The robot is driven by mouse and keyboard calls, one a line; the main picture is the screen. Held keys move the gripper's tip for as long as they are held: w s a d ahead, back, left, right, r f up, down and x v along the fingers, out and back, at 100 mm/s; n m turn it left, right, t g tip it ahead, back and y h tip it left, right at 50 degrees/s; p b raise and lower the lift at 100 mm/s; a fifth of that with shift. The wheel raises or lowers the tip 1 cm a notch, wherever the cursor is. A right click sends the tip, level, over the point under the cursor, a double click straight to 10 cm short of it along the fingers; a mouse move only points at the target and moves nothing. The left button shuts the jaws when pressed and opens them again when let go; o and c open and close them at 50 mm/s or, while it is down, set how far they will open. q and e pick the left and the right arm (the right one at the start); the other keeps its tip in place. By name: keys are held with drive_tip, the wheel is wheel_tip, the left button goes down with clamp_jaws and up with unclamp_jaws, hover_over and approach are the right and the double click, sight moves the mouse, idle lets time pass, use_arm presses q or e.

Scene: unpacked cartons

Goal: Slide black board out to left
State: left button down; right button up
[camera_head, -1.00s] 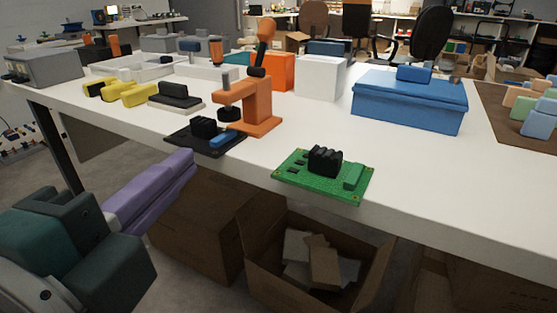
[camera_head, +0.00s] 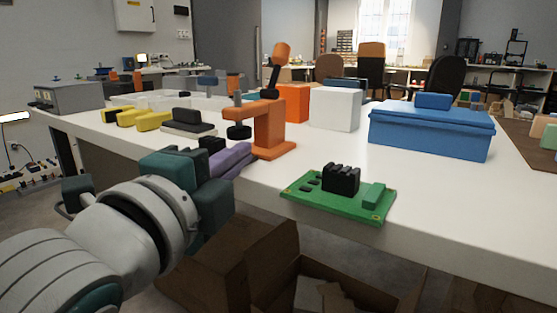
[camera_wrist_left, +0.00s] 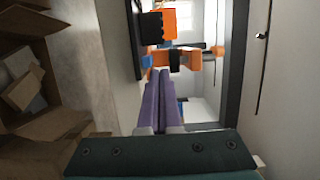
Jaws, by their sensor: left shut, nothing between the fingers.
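The black board is mostly hidden behind my left gripper in the head view; a black block (camera_head: 211,143) on it still shows at the table's front edge. In the left wrist view the board (camera_wrist_left: 134,42) is a dark strip seen edge-on, with a black block and a small blue block on it. My left gripper (camera_head: 243,155) has its purple fingers shut and empty, pointing right along the front edge beside the board. In the left wrist view the fingertips (camera_wrist_left: 157,72) lie near the blue block; I cannot tell whether they touch. My right gripper is not in view.
An orange press (camera_head: 270,130) stands right beside the board. A green board (camera_head: 335,207) sits at the front edge to the right. Yellow blocks (camera_head: 135,118), a white box (camera_head: 335,108) and a blue box (camera_head: 430,130) stand farther back. Open cartons (camera_head: 240,265) lie below the table.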

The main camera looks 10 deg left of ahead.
use_arm(q)
drive_tip(key=shift+w+a, duration=0.25)
drive_tip(key=shift+a, duration=0.85)
drive_tip(key=shift+w+a+r, duration=0.1)
drive_tip(key=shift+w+a, duration=0.05)
drive_tip(key=shift+a, duration=0.15)
drive_tip(key=a, duration=0.2)
drive_tip(key=w+a+p, duration=0.1)
drive_tip(key=a, duration=0.1)
drive_tip(key=w+a+p, duration=0.1)
drive_tip(key=a, duration=0.1)
drive_tip(key=shift+w+a, duration=0.2)
drive_tip(key=shift+a, duration=0.2)
drive_tip(key=shift+w+a, duration=0.15)
drive_tip(key=shift+a, duration=0.2)
drive_tip(key=shift+d, duration=0.1)
